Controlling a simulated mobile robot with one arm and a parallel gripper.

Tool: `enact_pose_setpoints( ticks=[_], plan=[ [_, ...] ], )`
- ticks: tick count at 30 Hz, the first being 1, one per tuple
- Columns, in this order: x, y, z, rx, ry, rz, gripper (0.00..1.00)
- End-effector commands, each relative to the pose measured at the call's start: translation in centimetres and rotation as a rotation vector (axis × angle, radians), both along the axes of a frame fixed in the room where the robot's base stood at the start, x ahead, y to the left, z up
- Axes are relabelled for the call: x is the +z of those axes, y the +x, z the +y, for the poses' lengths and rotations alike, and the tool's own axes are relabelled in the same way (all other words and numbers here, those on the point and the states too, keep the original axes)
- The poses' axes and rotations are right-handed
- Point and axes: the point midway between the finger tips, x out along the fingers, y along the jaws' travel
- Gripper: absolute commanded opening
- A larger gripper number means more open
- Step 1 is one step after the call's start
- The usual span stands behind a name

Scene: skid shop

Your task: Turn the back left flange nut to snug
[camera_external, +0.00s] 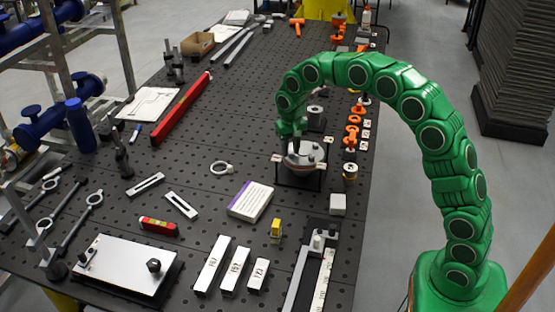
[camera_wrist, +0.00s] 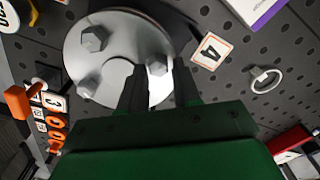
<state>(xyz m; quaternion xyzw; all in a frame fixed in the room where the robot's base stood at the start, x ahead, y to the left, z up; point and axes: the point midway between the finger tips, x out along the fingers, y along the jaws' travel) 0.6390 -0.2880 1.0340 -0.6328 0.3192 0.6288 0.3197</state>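A round grey flange (camera_wrist: 110,50) lies on a low stand on the perforated table; in the external view the flange (camera_external: 303,160) is partly hidden by my gripper. In the wrist view three hex nuts show on it: one at the top (camera_wrist: 93,39), one at lower left (camera_wrist: 87,88), and one at right (camera_wrist: 157,65). My gripper (camera_wrist: 158,70) is over the flange's right edge in that view, fingers apart on either side of the right nut. Contact cannot be told. In the external view my gripper (camera_external: 292,152) is at the flange's back left.
A card marked 4 (camera_wrist: 212,48) and a metal ring (camera_wrist: 265,80) lie beside the flange. Orange parts (camera_external: 352,130) and number cards line the table's right side. A white-and-purple box (camera_external: 250,201) lies front left. A red level (camera_external: 180,108) lies farther left.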

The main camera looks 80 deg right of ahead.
Motion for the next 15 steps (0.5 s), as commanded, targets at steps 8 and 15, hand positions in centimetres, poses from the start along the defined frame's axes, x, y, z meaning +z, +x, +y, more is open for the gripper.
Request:
enact_pose_setpoints(
  ticks=[8,15],
  plan=[
    [-0.15,-0.08,0.0,0.0,0.001,0.003,0.49],
    [-0.21,-0.07,0.02,0.05,0.002,0.004,0.49]
  ],
)
